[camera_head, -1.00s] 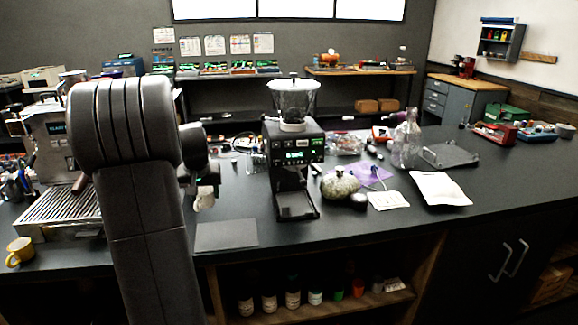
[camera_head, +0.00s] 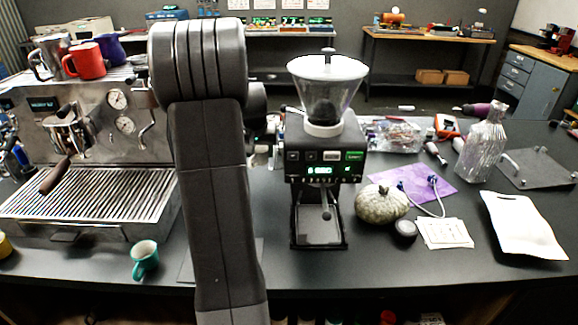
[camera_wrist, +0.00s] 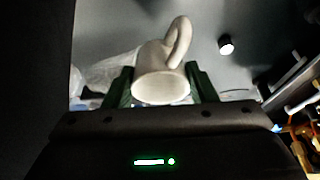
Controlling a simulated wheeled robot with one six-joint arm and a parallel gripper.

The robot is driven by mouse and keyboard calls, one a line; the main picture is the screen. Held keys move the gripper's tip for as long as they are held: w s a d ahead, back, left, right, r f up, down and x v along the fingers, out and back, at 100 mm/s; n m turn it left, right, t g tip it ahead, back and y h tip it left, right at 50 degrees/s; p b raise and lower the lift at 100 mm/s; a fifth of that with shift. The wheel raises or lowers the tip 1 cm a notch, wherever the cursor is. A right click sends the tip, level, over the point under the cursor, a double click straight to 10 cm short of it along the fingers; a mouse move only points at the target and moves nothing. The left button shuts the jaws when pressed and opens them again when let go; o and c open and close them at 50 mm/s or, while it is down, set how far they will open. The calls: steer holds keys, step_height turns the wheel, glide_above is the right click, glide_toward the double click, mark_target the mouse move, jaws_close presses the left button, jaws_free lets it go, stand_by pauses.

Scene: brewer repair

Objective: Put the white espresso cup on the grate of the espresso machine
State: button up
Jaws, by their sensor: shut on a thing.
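The white espresso cup (camera_wrist: 158,84) is between the two dark green fingers of my gripper (camera_wrist: 162,76) in the wrist view. The fingers are shut on it from both sides, and its handle points up in that picture. In the head view my own arm hides the cup and most of the gripper. The espresso machine (camera_head: 88,112) stands at the left in the head view, a steel machine with a portafilter. Its ribbed grate (camera_head: 85,194) is bare and lies left of my arm.
A coffee grinder (camera_head: 325,160) stands just right of my arm. A teal cup (camera_head: 145,257) sits in front of the machine. A red mug (camera_head: 87,62) and other vessels stand on top of it.

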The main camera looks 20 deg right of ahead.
step_height(320, 180, down, 7)
steer(key=shift+f+p, duration=0.2)
steer(key=shift+p, duration=0.15)
steer(key=shift+f, duration=0.2)
steer(key=o, duration=1)
